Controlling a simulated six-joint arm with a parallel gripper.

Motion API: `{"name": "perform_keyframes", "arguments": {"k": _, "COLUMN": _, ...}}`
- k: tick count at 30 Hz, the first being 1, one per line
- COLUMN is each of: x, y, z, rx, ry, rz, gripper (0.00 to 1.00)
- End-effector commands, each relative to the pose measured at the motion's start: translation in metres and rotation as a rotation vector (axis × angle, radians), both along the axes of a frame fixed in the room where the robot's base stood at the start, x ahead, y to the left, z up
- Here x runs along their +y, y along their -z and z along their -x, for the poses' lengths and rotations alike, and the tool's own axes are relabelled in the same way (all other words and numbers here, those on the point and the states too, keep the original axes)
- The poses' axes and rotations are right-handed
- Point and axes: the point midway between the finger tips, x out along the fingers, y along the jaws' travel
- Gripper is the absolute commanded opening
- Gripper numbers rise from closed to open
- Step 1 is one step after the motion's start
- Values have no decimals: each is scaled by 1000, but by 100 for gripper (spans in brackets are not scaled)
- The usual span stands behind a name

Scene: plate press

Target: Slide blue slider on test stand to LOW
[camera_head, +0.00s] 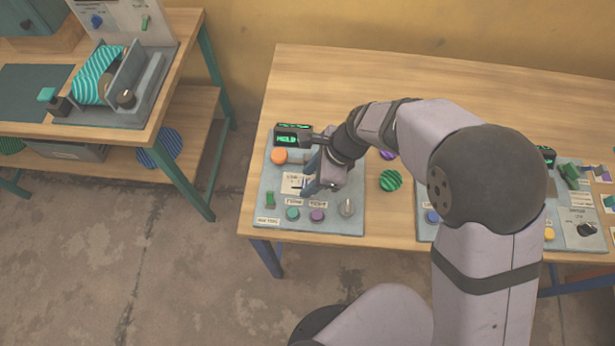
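A grey control panel (341,226) lies on the left part of the right-hand table. Its nameplate at the lower left is too small to read surely, so I cannot confirm that it is the test stand. A white label plate (291,178) with small print sits in its upper middle. My gripper (309,187) is low over this panel, just right of the plate, pointing down. I cannot see a blue slider clearly; my gripper and wrist cover that part of the panel. The finger gap and any contact are too small to tell.
The panel also has an orange button (279,156), a green switch (270,200), green (292,214) and purple (317,215) buttons, a grey knob (346,207) and a lit display (293,134). A striped green ball (390,180) lies right of it. My arm partly covers another panel.

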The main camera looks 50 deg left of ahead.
Motion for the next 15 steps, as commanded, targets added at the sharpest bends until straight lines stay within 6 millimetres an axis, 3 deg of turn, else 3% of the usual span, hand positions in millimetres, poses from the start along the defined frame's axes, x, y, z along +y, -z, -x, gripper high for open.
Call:
{"name": "perform_keyframes", "arguments": {"k": 6, "x": 4, "y": 13, "z": 4, "rx": 0, "ry": 0, "rz": 0, "gripper": 39}}
{"name": "perform_keyframes", "arguments": {"k": 15, "x": 5, "y": 15, "z": 4, "rx": -1, "ry": -1, "rz": -1, "gripper": 39}}
